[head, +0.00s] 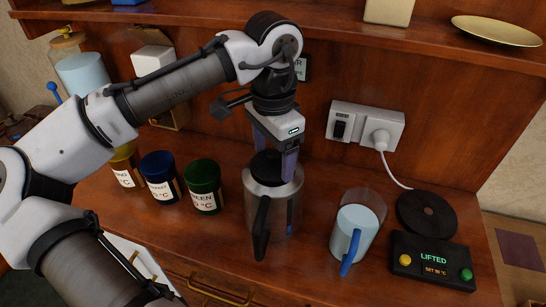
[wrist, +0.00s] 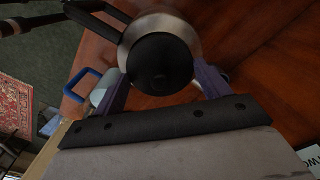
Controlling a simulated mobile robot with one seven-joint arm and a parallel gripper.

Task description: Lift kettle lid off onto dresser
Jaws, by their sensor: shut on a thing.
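The steel kettle (head: 272,212) stands on the dresser top (head: 315,262), with its black handle toward the front. Its black lid (head: 264,166) is at the kettle's mouth; I cannot tell whether it is seated or slightly raised. My gripper (head: 274,158) points down from above, its purple fingers on either side of the lid and shut on it. In the wrist view the round lid (wrist: 160,62) lies between the two fingers, with the steel kettle rim (wrist: 137,28) around its far side. The finger contact is partly hidden.
Green (head: 203,187), blue (head: 160,178) and yellow (head: 124,165) canisters stand left of the kettle. A pale blue jug (head: 357,228) stands to its right, then a round black base (head: 427,215) and a control box (head: 432,261) reading "LIFTED". A shelf (head: 345,37) runs above.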

